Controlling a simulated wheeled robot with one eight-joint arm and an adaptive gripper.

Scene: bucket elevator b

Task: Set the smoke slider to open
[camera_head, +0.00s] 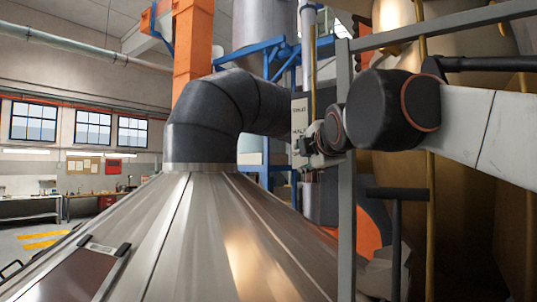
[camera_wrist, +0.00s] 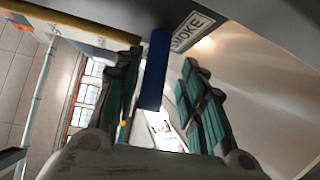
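The smoke slider shows as a blue bar (camera_wrist: 155,72) in the wrist view, hanging from a grey panel (camera_wrist: 125,14). Beside its upper right is a white label (camera_wrist: 192,32) reading "SMOKE". My gripper (camera_wrist: 160,58) is open, with its teal-padded fingers on either side of the blue bar. A gap shows on both sides of the bar, so it does not look gripped. In the head view my gripper (camera_head: 304,146) is at the lettered panel (camera_head: 299,112), small and partly hidden by my wrist. The slider cannot be made out there.
A grey upright post (camera_head: 346,200) stands close by my wrist in the head view. A metal cone hood (camera_head: 200,240) with a black elbow duct (camera_head: 215,115) fills the middle.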

